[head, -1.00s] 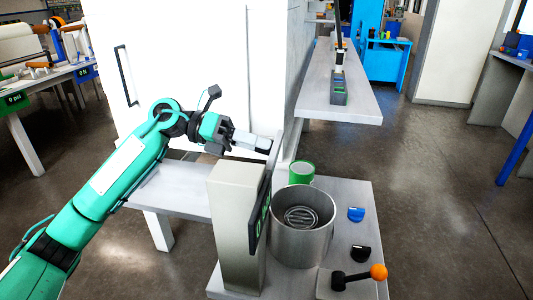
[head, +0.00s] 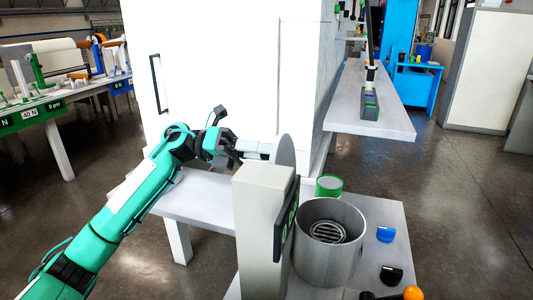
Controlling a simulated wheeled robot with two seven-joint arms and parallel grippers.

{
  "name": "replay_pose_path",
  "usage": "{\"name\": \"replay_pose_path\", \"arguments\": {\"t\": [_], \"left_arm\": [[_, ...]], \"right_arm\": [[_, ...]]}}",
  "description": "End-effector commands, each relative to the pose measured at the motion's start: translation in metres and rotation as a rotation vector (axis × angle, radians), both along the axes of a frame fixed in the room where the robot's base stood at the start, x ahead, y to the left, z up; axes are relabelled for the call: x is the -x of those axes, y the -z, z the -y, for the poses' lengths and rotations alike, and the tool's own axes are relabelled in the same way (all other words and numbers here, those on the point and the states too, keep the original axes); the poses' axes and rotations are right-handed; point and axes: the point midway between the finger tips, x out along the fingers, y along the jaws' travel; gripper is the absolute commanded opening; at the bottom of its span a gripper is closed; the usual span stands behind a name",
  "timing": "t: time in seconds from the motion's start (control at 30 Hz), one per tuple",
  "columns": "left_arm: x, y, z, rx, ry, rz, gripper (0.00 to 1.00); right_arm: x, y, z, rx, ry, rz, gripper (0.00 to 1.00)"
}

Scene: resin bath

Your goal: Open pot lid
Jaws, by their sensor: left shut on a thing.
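The round metal pot (head: 327,262) stands uncovered on the low grey table, and a round slotted grate (head: 327,232) shows inside it. My left gripper (head: 262,148) is behind and left of the pot, shut on the grey lid (head: 284,151). The lid stands on edge, tilted up and clear of the pot, its lower part hidden behind the beige control box. The exact grip point is hard to see. My right gripper is not in view.
The beige box (head: 260,215) with a dark panel stands left of the pot. A green-rimmed cup (head: 329,186) is behind it. A blue knob (head: 386,234), a black knob (head: 391,274) and an orange ball-ended lever (head: 413,293) are to the right. A white cabinet (head: 215,70) rises behind.

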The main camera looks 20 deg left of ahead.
Motion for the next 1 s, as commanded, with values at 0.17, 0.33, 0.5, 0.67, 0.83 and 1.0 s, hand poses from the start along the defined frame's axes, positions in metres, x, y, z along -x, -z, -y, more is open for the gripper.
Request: {"name": "replay_pose_path", "arguments": {"t": [0.17, 0.33, 0.5, 0.67, 0.83, 1.0], "left_arm": [[0.0, 0.005, -0.001, -0.011, 0.001, -0.003, 0.0], [0.0, 0.006, -0.001, -0.012, 0.001, -0.004, 0.0], [0.0, 0.006, -0.001, -0.012, 0.002, -0.005, 0.47], [0.0, 0.005, 0.0, -0.008, 0.002, -0.003, 0.52], [0.0, 0.004, -0.002, -0.006, 0.001, -0.003, 0.52], [0.0, 0.004, -0.02, -0.007, -0.001, -0.003, 0.52]], "right_arm": [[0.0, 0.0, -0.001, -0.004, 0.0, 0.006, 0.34], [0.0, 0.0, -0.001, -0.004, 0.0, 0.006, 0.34], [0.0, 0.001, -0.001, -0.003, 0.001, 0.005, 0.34], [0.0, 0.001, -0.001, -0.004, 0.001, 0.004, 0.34], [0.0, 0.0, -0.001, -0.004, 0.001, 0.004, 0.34], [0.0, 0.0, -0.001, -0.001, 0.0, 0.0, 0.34]]}}
